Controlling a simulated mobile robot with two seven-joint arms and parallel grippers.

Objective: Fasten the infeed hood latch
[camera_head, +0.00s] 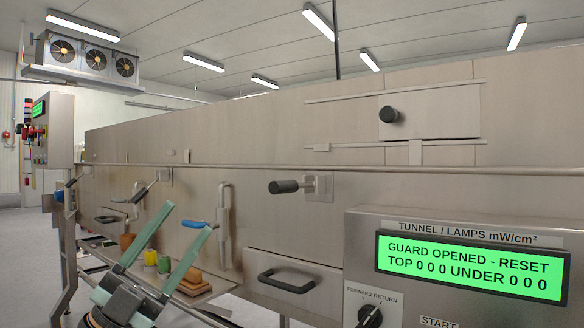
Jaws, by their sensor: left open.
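Several dark-gripped lever latches sit along the steel tunnel side below the hood seam: a near one (286,187) with its plate at mid-frame, one further left (140,195) tilted down, and a far one (74,182). I cannot tell which is the infeed hood latch. The hood (240,130) runs along the top of the tunnel, with a black knob (389,114) on a panel. My left gripper (190,217) has two green fingers, spread apart and empty, pointing up at lower left, below the latches. My right gripper is not in view.
A control panel (365,225) at lower right has a green display (470,266) reading "GUARD OPENED - RESET". A shelf (215,284) behind my gripper holds coloured cups and a brown block (203,278). A blue-handled valve (195,224) and a drawer handle (286,283) stick out nearby.

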